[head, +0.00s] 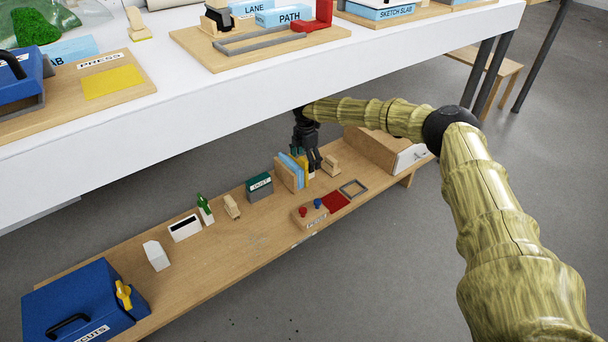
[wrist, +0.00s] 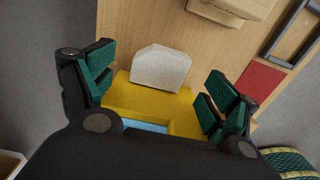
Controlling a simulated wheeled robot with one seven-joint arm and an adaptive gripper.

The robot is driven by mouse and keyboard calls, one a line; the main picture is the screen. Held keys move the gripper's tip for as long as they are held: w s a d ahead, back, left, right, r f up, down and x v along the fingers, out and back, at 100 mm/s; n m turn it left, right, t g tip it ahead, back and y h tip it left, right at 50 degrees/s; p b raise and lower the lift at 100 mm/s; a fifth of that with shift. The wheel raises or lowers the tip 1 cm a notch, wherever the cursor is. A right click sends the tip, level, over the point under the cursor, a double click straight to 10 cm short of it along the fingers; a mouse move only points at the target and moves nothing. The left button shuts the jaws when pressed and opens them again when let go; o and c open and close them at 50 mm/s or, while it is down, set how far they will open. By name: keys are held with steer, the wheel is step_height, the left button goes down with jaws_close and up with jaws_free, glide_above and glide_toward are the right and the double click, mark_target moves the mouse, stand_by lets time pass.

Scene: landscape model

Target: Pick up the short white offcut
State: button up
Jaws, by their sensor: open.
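A short white offcut (wrist: 160,68) with clipped top corners shows in the wrist view, beside or on a yellow piece (wrist: 125,98). My gripper (wrist: 160,78) is open, one finger left of the offcut and one right, with gaps on both sides; I see no contact. Another, taller-looking white block (head: 156,256) stands farther left on the shelf.
A wooden piece (head: 331,166), a dark frame (head: 354,188) and a red square (head: 336,201) lie right of my gripper. A box with red and blue knobs (head: 310,216) is in front, the grey DUST box (head: 259,187) left. The white tabletop (head: 200,110) overhangs the shelf.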

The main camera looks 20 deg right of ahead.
step_height(320, 180, down, 4)
steer(key=shift+r+b, duration=0.1)
steer(key=shift+b, duration=0.6)
steer(key=c, duration=0.7)
